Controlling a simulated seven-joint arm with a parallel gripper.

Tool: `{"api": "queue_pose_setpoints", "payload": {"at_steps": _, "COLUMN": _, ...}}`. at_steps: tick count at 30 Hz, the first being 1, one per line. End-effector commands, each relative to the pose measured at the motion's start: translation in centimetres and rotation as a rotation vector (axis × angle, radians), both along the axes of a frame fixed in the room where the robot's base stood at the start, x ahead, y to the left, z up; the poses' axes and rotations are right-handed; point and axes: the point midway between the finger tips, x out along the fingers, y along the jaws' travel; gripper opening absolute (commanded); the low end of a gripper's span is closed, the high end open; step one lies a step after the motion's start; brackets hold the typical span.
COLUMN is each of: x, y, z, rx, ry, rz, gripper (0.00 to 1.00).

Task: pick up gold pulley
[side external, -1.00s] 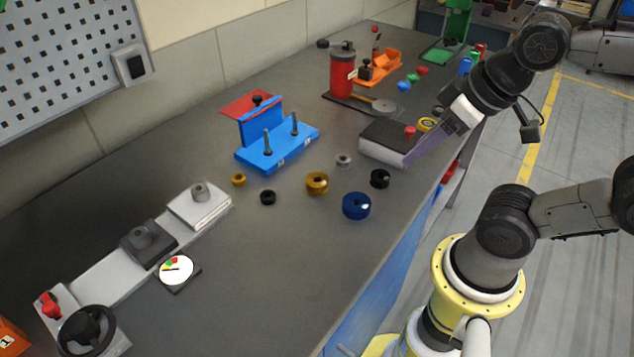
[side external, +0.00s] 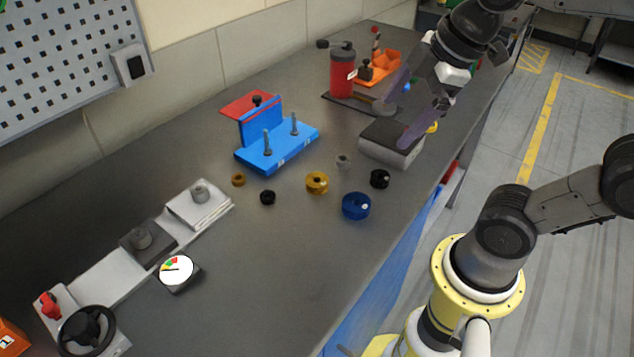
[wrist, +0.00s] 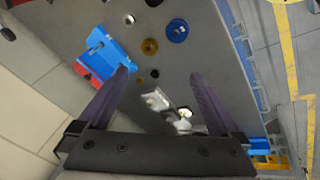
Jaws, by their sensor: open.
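The larger gold pulley (side external: 317,183) lies on the bench, between a small black pulley (side external: 267,198) and a blue pulley (side external: 356,206). It also shows in the wrist view (wrist: 150,46). A smaller gold ring (side external: 238,180) lies further left, by the blue fixture. My gripper (side external: 394,122) is open and empty, with its two purple fingers spread. It is raised above the bench near the grey block, to the right of and behind the gold pulleys. In the wrist view, the larger gold pulley appears beyond the fingertips (wrist: 160,74), apart from them.
A blue fixture (side external: 280,148) with two upright posts stands behind the pulleys. A grey pulley (side external: 343,161) and another black pulley (side external: 380,179) lie close by. A grey block (side external: 392,143) and red canister (side external: 342,75) stand near my gripper. The front middle bench is clear.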

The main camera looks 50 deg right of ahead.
Motion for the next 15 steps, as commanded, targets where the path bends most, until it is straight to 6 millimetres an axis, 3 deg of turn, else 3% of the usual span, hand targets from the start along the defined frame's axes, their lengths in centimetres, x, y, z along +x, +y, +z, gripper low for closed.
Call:
{"api": "queue_pose_setpoints", "payload": {"at_steps": 3, "x": 4.1, "y": 0.1, "z": 0.5, "rx": -0.101, "ry": 0.084, "rz": 0.253, "gripper": 0.99}}
{"api": "queue_pose_setpoints", "payload": {"at_steps": 7, "x": 8.6, "y": 0.3, "z": -0.3, "rx": -0.175, "ry": 0.175, "rz": 0.502, "gripper": 0.99}}
{"api": "queue_pose_setpoints", "payload": {"at_steps": 12, "x": 13.7, "y": 0.5, "z": -3.1, "rx": -0.198, "ry": 0.284, "rz": 0.697, "gripper": 0.99}}
{"api": "queue_pose_setpoints", "payload": {"at_steps": 15, "x": 15.6, "y": 0.6, "z": -5.2, "rx": -0.185, "ry": 0.337, "rz": 0.719, "gripper": 0.99}}
